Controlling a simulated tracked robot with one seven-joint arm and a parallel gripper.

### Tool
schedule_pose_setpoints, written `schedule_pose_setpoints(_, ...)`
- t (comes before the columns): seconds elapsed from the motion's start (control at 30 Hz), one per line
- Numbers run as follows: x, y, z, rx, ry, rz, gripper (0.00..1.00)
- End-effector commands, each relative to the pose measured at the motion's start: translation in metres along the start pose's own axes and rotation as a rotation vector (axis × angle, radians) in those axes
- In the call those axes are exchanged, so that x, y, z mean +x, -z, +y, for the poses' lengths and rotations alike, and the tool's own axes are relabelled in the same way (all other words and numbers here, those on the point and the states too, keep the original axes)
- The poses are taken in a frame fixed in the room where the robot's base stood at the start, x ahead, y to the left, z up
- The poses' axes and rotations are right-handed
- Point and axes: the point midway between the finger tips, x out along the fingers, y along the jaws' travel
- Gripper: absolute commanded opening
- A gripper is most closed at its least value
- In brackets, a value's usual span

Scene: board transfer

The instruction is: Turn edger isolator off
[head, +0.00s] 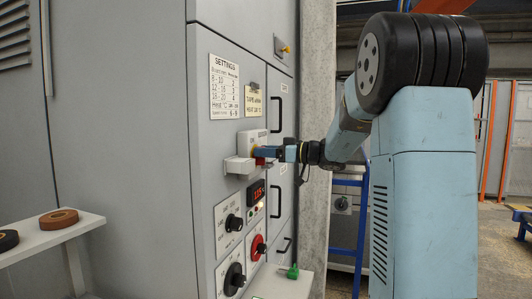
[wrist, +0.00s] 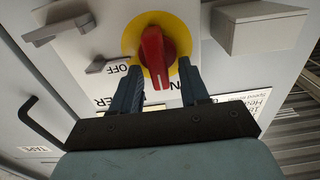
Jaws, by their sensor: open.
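The edger isolator is a red rotary handle (wrist: 155,55) on a yellow disc (wrist: 131,40), on the grey cabinet's front. In the wrist view the handle stands nearly upright, its lower end towards the partly covered ON lettering (wrist: 182,86); the OFF label (wrist: 130,67) is to its left. My gripper (wrist: 160,72) is open, with one finger on each side of the handle's lower end. I cannot tell whether either finger touches it. In the head view my gripper (head: 266,153) is at the panel and hides most of the isolator; a little red (head: 259,161) shows.
A pale box (head: 238,166) sticks out beside the isolator. Below are a red digital display (head: 256,193), a black knob (head: 233,222) and a red knob (head: 258,247). Black door handles (head: 276,115) are to the right. A shelf (head: 50,236) with tape rolls is at left.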

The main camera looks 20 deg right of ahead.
Motion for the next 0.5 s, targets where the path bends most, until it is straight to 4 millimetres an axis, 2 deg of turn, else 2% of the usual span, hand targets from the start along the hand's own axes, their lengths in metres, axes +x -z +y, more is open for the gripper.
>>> schedule_pose_setpoints(0.07, -0.0002, -0.0001, 0.0001, 0.0, 0.0, 0.0, 0.45)
schedule_pose_setpoints(0.5, -0.0006, -0.0002, 0.0002, 0.0, 0.0, 0.0, 0.03)
